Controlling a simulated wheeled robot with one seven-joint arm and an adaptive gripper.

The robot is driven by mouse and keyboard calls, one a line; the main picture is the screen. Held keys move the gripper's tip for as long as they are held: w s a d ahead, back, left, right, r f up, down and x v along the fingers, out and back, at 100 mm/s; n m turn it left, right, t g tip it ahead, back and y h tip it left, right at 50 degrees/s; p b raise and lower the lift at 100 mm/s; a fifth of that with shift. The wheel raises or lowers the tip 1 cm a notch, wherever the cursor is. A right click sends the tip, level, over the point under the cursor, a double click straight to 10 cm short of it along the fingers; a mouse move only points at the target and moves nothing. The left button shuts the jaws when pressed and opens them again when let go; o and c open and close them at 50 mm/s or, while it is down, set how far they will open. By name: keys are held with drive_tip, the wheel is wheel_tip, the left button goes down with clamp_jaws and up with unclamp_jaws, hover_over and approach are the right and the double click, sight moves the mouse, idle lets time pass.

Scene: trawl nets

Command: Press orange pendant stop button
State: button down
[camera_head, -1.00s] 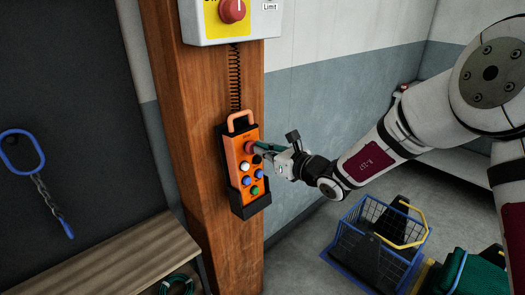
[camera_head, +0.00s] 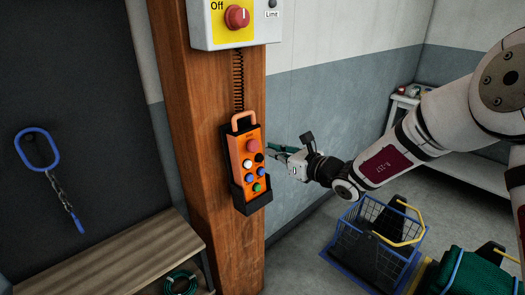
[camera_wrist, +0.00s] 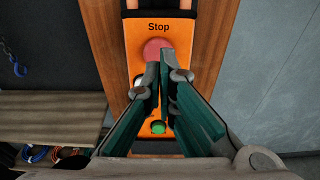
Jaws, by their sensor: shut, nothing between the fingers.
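The orange pendant (camera_head: 242,150) sits upright in a black holder on a wooden post. Its red stop button (camera_head: 253,146) is near the top, above white, black, blue and green buttons. In the wrist view the red button (camera_wrist: 157,48) shows under the word "Stop", and a green button (camera_wrist: 158,127) shows lower down, between the fingers.
A grey box with a red knob (camera_head: 237,17) is above the pendant, joined by a coiled cord (camera_head: 239,80). A wooden bench (camera_head: 120,258) stands lower left. A blue wire basket (camera_head: 375,240) is on the floor at right.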

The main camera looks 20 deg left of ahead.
drive_tip(key=f+v, duration=0.1)
drive_tip(key=v, duration=0.7)
drive_tip(key=shift+w+r, duration=0.2)
drive_tip(key=shift+r, duration=0.1)
drive_tip(key=shift+d, duration=0.15)
idle(1.9)
